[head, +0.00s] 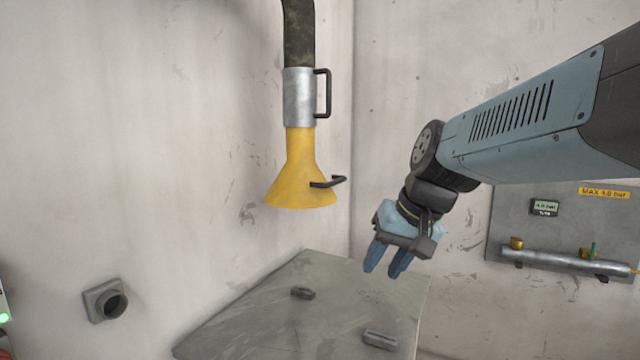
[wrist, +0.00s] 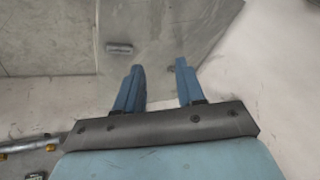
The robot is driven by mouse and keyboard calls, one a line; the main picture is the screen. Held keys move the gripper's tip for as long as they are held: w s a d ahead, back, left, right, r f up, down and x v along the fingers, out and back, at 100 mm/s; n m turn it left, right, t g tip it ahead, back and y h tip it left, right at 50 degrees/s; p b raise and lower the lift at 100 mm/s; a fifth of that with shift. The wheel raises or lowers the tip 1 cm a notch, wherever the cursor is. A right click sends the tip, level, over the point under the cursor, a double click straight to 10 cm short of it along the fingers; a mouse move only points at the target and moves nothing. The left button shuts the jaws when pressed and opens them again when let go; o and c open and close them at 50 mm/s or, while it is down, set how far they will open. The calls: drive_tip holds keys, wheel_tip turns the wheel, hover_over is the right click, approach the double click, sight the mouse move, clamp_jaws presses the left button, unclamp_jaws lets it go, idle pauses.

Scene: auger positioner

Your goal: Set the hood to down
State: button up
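The yellow hood (head: 302,178) hangs in the head view below a grey metal sleeve (head: 299,97) on a dark hose (head: 299,35). A black handle (head: 328,182) sticks out from the hood's lower right side, and another black handle (head: 326,93) is on the sleeve. My gripper (head: 384,268) is to the right of the hood and lower than it, apart from it, fingers pointing down. In the wrist view my gripper (wrist: 159,65) has its blue fingers apart with nothing between them. The hood is not in the wrist view.
A grey tabletop (head: 270,310) lies below the hood, with two small dark metal blocks (head: 302,293) (head: 380,340) on it. A wall panel with a pipe (head: 565,262) is at right. The space between gripper and hood looks clear.

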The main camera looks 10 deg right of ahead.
drive_tip(key=w+r+m+y, duration=0.2)
drive_tip(key=w+y, duration=0.1)
drive_tip(key=w, duration=0.4)
drive_tip(key=w+r+m+y, duration=0.1)
drive_tip(key=w+r+y, duration=0.1)
drive_tip(key=w, duration=0.4)
drive_tip(key=m+t+y, duration=0.4)
drive_tip(key=t, duration=0.2)
approach(340, 182)
drive_tip(key=x, duration=1)
drive_tip(key=shift+w+a, duration=0.25)
drive_tip(key=shift+w, duration=0.1)
clamp_jaws()
drive_tip(key=shift+d+f, duration=0.1)
